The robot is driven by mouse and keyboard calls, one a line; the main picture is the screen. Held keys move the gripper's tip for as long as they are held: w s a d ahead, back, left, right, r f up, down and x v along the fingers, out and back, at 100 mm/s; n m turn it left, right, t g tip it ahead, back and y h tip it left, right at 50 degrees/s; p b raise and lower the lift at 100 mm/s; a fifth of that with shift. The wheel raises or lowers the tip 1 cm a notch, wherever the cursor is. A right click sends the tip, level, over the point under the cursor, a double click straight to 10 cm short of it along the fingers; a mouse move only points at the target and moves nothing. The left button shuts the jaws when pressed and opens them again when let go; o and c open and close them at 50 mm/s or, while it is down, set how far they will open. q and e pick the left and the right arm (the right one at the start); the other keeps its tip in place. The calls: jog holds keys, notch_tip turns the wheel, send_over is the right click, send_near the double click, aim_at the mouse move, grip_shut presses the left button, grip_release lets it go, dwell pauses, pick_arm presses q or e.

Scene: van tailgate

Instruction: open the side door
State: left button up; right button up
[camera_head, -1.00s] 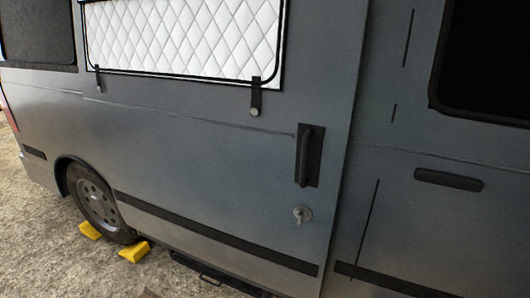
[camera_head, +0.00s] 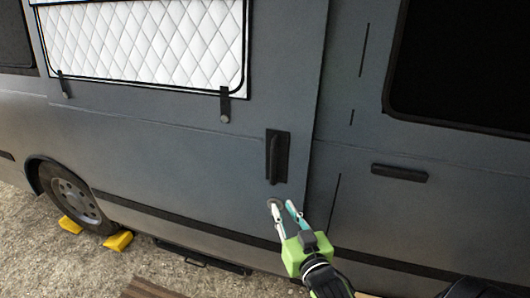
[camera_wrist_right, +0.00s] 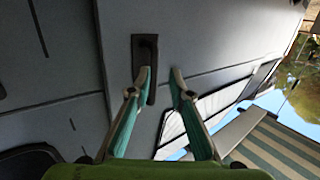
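The grey side door (camera_head: 160,150) of the van is shut, flush with the body beside it. Its dark upright handle (camera_head: 277,157) sits on a black plate near the door's right edge. My right gripper (camera_head: 282,203) is just below the handle in the head view, its fingers apart with nothing between them. In the right wrist view the handle (camera_wrist_right: 146,52) lies ahead, partly behind the left finger of the gripper (camera_wrist_right: 161,70). Whether a finger touches it I cannot tell. The round lock below the handle is hidden behind the gripper. My left gripper is not in view.
A quilted white window panel (camera_head: 145,45) is above left on the door. A second dark handle (camera_head: 400,172) is on the body to the right. A step (camera_head: 200,256) runs below the door. Yellow chocks (camera_head: 118,241) flank the wheel (camera_head: 75,195). A striped awning (camera_wrist_right: 285,145) shows in the wrist view.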

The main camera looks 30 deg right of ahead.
jog(key=t, duration=0.1)
send_near(274, 165)
jog(key=d+v, duration=0.1)
jog(key=v, duration=0.2)
jog(key=a, duration=0.1)
jog(key=p+x, duration=0.4)
jog(key=x, duration=0.8)
jog(key=shift+w+r, duration=0.1)
jog(key=shift+w, duration=0.2)
jog(key=shift+w+d, duration=0.25)
jog(key=shift+w, duration=0.4)
jog(key=shift+c, duration=0.3)
grip_shut()
